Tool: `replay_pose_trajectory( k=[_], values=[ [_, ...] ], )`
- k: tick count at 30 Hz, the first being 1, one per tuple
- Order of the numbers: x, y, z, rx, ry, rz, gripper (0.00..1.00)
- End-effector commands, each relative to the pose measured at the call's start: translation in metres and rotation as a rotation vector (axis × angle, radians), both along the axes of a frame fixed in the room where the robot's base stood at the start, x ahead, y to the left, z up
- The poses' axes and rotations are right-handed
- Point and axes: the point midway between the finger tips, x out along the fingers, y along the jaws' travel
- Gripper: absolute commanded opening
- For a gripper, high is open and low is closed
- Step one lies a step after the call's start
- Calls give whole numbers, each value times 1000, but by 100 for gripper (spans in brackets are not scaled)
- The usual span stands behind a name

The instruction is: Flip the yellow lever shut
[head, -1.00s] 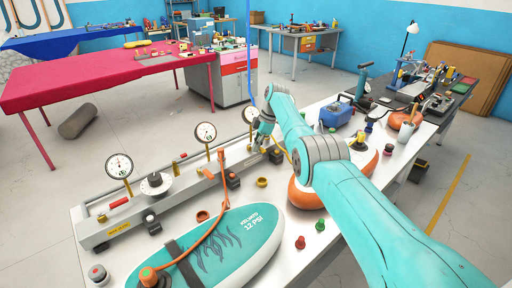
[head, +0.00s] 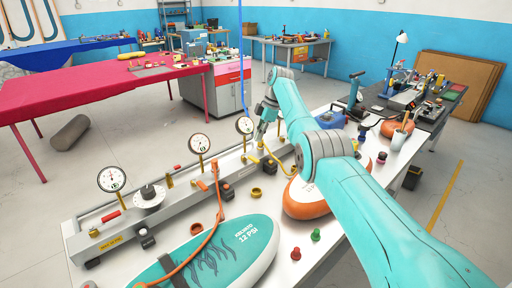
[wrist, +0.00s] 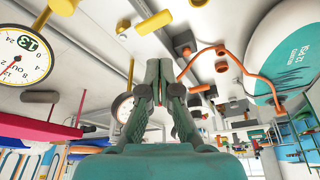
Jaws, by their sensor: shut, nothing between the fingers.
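A yellow lever (wrist: 152,24) shows in the wrist view as a short thick handle on the pale manifold, beyond my fingertips and apart from them. In the head view a small yellow piece (head: 262,144) shows by my gripper at the far right end of the manifold; I cannot tell whether it is the same lever. My gripper (head: 258,136) is beside the rightmost gauge, pointing down. In the wrist view my gripper (wrist: 158,65) has its fingers together, with nothing held. My gripper partly hides the manifold's far end.
The long grey manifold (head: 135,222) carries several dial gauges (head: 112,179), a red handle (head: 111,216) and an orange lever (head: 202,185). An orange hose (head: 217,205) runs to the teal board (head: 240,250).

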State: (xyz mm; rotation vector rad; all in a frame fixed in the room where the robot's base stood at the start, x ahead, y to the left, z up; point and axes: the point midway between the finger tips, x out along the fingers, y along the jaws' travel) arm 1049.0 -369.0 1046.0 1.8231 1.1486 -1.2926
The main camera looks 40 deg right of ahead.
Motion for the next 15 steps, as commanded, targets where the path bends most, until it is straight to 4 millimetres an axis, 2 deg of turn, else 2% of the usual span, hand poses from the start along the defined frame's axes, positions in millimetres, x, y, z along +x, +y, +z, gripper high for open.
replay_pose_trajectory(
  k=[3,6,15],
  values=[
    [-2,-3,14,1,0,1,0],
    [-3,-4,19,3,1,2,0],
    [-3,-5,21,3,1,3,0]
  ],
)
